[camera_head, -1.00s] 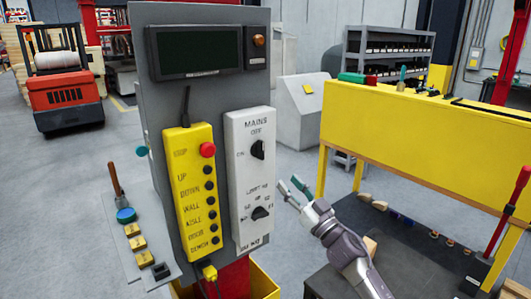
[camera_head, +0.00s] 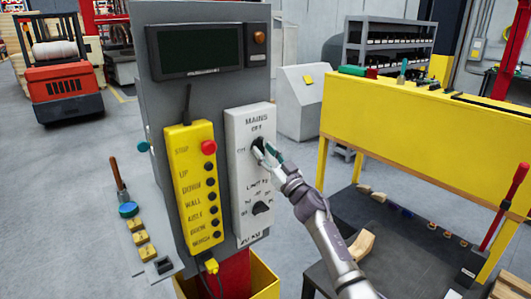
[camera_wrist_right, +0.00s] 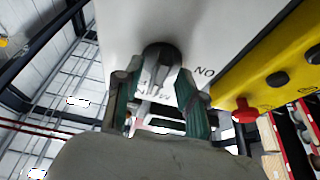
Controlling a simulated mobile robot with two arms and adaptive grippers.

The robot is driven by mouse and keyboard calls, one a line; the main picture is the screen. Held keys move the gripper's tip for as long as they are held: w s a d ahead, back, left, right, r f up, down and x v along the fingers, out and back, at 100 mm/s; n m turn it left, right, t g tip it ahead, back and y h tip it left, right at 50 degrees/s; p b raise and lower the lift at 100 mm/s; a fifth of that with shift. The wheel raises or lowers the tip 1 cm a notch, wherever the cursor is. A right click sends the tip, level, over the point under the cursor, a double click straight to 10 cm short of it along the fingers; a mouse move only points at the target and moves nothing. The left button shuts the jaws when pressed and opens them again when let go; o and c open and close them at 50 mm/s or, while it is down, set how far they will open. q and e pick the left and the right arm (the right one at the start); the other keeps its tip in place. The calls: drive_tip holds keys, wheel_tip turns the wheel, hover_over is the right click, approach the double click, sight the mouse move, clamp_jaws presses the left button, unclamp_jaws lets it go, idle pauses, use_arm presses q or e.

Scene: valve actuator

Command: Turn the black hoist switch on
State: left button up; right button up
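The black mains switch (camera_head: 258,146) sits high on a white plate (camera_head: 238,175) on the grey panel, below the word MAINS. My right gripper (camera_head: 266,153) is at this switch, with its arm coming from the lower right. In the right wrist view, its two green fingers (camera_wrist_right: 158,95) are spread apart on either side of the black knob (camera_wrist_right: 161,54). Whether they touch it I cannot tell. "NO" shows upside down or turned beside the knob. In the head view the fingers partly hide the switch. My left gripper is not in view.
A second black knob (camera_head: 261,207) sits lower on the white plate. Left of it is a yellow pendant (camera_head: 190,185) with a red button (camera_head: 208,147) and several black buttons. A dark screen (camera_head: 198,49) is above. A yellow bench (camera_head: 420,125) stands right.

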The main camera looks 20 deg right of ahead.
clamp_jaws()
drive_tip(key=shift+f+n, duration=0.1)
drive_tip(key=shift+n, duration=0.2)
drive_tip(key=n+y, duration=0.1)
drive_tip(key=n+y+b, duration=0.1)
drive_tip(key=n, duration=0.1)
drive_tip(key=shift+d+n+g, duration=0.2)
drive_tip(key=shift+n+g, duration=0.1)
drive_tip(key=shift+g, duration=0.1)
drive_tip(key=n+g+y, duration=0.1)
drive_tip(key=n, duration=0.2)
drive_tip(key=n+g+y+b, duration=0.1)
drive_tip(key=n, duration=0.2)
drive_tip(key=shift+w+d, duration=0.1)
drive_tip(key=shift+r+n+g+y, duration=0.1)
drive_tip(key=shift+n+g, duration=0.65)
drive_tip(key=shift+n, duration=1.2)
drive_tip(key=shift+r+n+g+y, duration=0.15)
drive_tip(key=shift+n+g, duration=0.65)
drive_tip(key=shift+n, duration=1.1)
drive_tip(key=shift+r+n+g+y, duration=0.1)
drive_tip(key=shift+n+g, duration=0.65)
drive_tip(key=shift+n, duration=1.2)
